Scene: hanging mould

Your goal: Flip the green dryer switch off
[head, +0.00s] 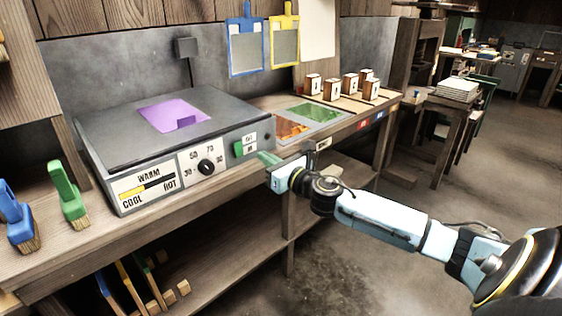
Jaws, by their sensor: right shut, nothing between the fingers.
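The dryer (110,152) is a grey box with a dark flat top on the wooden bench, with a purple sheet (172,114) on it. Its front has a warm/cool/hot gauge (148,188), a black dial (206,167) and, at the right end, a green switch (239,149) beside a small marked label. I cannot tell the switch's position for sure. My right gripper (268,159) is shut and empty, its green-tipped fingers just right of and slightly below the switch, seemingly a little apart from it. My left gripper is not in view.
A blue brush (17,215) and a green brush (67,192) stand left of the dryer. Right of it lie a tray with orange and green sheets (314,112) and several small wooden blocks (332,90). Blue and yellow frames (247,47) hang behind. The floor (350,260) in front is open.

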